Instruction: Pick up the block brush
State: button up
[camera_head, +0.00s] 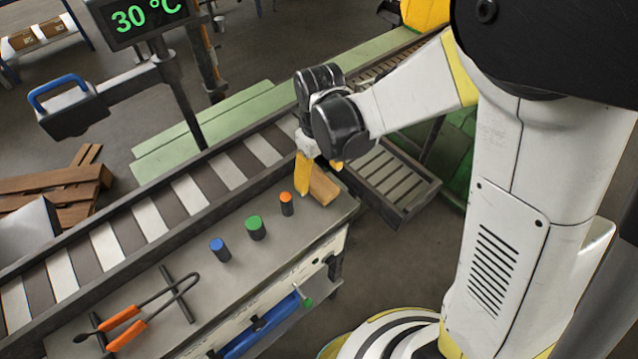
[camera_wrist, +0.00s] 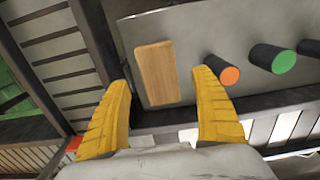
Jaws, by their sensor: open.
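The block brush appears as a plain light-brown wooden block (camera_head: 323,187) near the right end of the grey worktop in the head view. Its wooden top also shows in the wrist view (camera_wrist: 156,73); no bristles are visible. My gripper (camera_head: 319,172) is open and empty, with yellow fingers pointing down above the worktop near the block. In the wrist view, the block lies ahead of and between the two spread fingers (camera_wrist: 161,80). I cannot tell the exact height gap. In the head view my gripper covers part of the block's far end.
An orange-topped cylinder (camera_head: 286,204) stands close left of the block, with green-topped (camera_head: 255,228) and blue-topped (camera_head: 220,250) ones farther left. Orange-handled tongs (camera_head: 125,329) lie at the worktop's left.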

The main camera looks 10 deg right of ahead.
aim_at(319, 181)
notch_tip(319, 181, down, 4)
jog(key=shift+w+f+b, duration=0.1)
jog(key=shift+w+b, duration=0.05)
jog(key=shift+b, duration=0.3)
jog(key=c, duration=1.3)
jog(key=shift+c, duration=0.2)
jog(key=shift+r, duration=0.6)
jog(key=r, duration=0.1)
jog(key=r+p, duration=0.1)
jog(key=d+r, duration=0.1)
jog(key=r, duration=0.1)
jog(key=shift+s+d+p, duration=0.1)
jog(key=shift+s+p, duration=0.2)
jog(key=shift+s, duration=0.1)
jog(key=s+d+r+p, duration=0.1)
jog(key=s+d+r, duration=0.4)
jog(key=d, duration=0.4)
jog(key=shift+r+p, duration=0.4)
jog(key=shift+r, duration=0.05)
